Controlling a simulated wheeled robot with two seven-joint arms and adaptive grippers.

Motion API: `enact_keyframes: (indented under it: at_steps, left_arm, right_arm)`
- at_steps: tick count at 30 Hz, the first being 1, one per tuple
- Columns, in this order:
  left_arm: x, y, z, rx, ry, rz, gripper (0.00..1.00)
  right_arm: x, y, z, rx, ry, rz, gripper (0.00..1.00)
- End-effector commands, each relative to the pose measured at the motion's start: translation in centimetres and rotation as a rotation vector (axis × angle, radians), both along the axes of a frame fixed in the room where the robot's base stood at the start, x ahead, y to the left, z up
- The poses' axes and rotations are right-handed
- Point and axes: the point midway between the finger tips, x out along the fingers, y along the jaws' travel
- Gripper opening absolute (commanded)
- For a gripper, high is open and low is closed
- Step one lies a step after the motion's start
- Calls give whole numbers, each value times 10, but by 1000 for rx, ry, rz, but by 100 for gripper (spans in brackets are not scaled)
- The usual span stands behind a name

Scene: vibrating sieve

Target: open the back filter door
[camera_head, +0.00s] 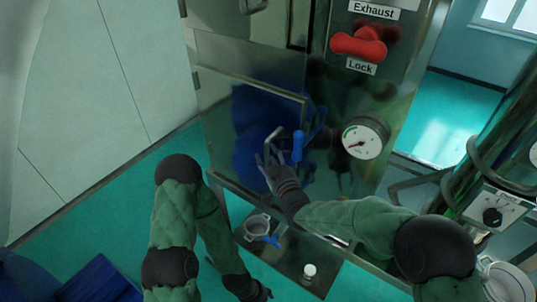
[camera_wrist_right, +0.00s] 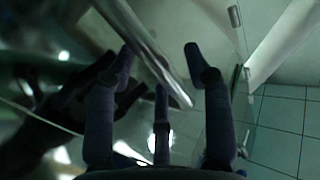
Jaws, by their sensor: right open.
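A shiny metal door panel (camera_head: 222,112) fills the middle of the head view, with hinges along its left edge; it looks closed. A silver bar handle (camera_head: 272,138) stands out from its right part. My right gripper (camera_head: 266,168) is at this handle with its fingers spread. In the right wrist view the handle bar (camera_wrist_right: 150,58) passes between the open fingers (camera_wrist_right: 160,70), which are not closed on it. My left gripper (camera_head: 262,293) hangs low near the bottom edge; its fingers are too dark to read.
A blue lever (camera_head: 298,146) sits just right of the handle, with a pressure gauge (camera_head: 362,138) beyond it. A red Exhaust/Lock knob (camera_head: 360,45) is above. A clamp ring (camera_head: 258,226) and a small white jar (camera_head: 310,270) are on the lower shelf (camera_head: 285,262).

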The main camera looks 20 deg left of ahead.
Motion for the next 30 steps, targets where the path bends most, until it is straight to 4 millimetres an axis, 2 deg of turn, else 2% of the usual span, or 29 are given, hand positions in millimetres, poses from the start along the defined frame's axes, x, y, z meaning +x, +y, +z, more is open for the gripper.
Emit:
enact_keyframes:
  at_steps: [13, 14, 18, 19, 30]
  left_arm:
    - [0, 0, 1, 0, 0, 0, 57]
    - [0, 0, 1, 0, 0, 0, 57]
    - [0, 0, 1, 0, 0, 0, 57]
    - [0, 0, 1, 0, 0, 0, 57]
    - [0, 0, -4, 0, 0, 0, 57]
  right_arm:
    - [7, 5, 0, 0, 0, 0, 51]
    - [7, 5, 0, 0, 0, 0, 46]
    - [7, 5, 0, 0, 0, 0, 6]
    - [7, 5, 0, 0, 0, 0, 0]
    - [3, 9, -1, 0, 0, -6, 0]
